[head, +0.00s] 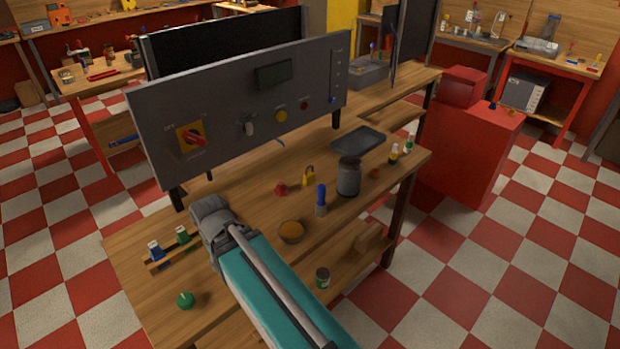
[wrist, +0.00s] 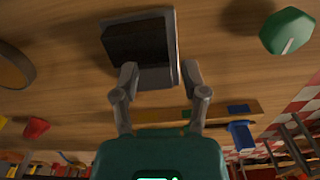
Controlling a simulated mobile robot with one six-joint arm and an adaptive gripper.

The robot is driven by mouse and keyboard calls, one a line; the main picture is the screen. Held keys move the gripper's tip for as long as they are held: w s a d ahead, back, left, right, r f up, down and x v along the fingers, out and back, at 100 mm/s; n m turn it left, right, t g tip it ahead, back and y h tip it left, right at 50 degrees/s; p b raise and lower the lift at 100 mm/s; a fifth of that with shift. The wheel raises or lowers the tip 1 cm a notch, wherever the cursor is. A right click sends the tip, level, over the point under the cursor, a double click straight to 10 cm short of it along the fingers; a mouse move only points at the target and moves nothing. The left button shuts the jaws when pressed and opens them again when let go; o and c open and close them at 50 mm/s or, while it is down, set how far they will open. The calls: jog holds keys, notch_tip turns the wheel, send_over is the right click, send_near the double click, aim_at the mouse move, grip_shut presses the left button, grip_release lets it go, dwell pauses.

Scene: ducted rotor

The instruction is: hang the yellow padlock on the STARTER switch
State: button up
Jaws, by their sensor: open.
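The yellow padlock (head: 309,177) stands on the workbench (head: 255,190), right of a small red object (head: 281,189). A red rotary switch on a yellow plate (head: 193,138) is at the left of the grey upright panel (head: 240,95). Its lettering is too small to read, so I cannot confirm it is the STARTER switch. My gripper (wrist: 160,76) is open and empty in the wrist view, with its fingers apart over a grey plate with a dark block (wrist: 140,42). In the head view my arm hides the fingers; its end is left of the padlock.
A bowl (head: 291,232), a blue-topped item (head: 321,200) and a grey jar (head: 348,178) stand near the padlock. A rack (head: 170,252) with blue and green items and a green object (head: 186,300) are at the left. A dark tray (head: 358,140) lies farther back.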

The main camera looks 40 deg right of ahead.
jog(key=shift+a, duration=0.15)
jog(key=o, duration=0.4)
jog(key=shift+w, duration=0.1)
jog(key=shift+c, duration=0.2)
jog(key=shift+o, duration=1.1)
jog(key=shift+w, duration=0.1)
jog(key=shift+w+d, duration=0.2)
jog(key=shift+d, duration=0.2)
jog(key=w+d+t, duration=0.1)
jog(key=w+d, duration=0.1)
jog(key=d, duration=0.1)
jog(key=w+d+y, duration=0.1)
jog(key=d, duration=0.2)
jog(key=w+d+r+t, duration=0.1)
jog(key=w+d, duration=0.1)
jog(key=d, duration=0.2)
jog(key=shift+w+r+t+p, duration=0.1)
jog(key=shift+w+t+p, duration=0.2)
jog(key=d+r+t, duration=0.2)
jog(key=d, duration=0.8)
jog(key=w+d+r+t+h, duration=0.1)
jog(key=d+r+t, duration=0.1)
jog(key=d, duration=0.8)
jog(key=d+r+m+t+h+p, duration=0.1)
jog(key=d+t, duration=0.1)
jog(key=d, duration=0.8)
jog(key=shift+w+d+r, duration=0.25)
jog(key=shift+w+r, duration=0.1)
jog(key=shift+r, duration=0.05)
jog(key=shift+f, duration=0.1)
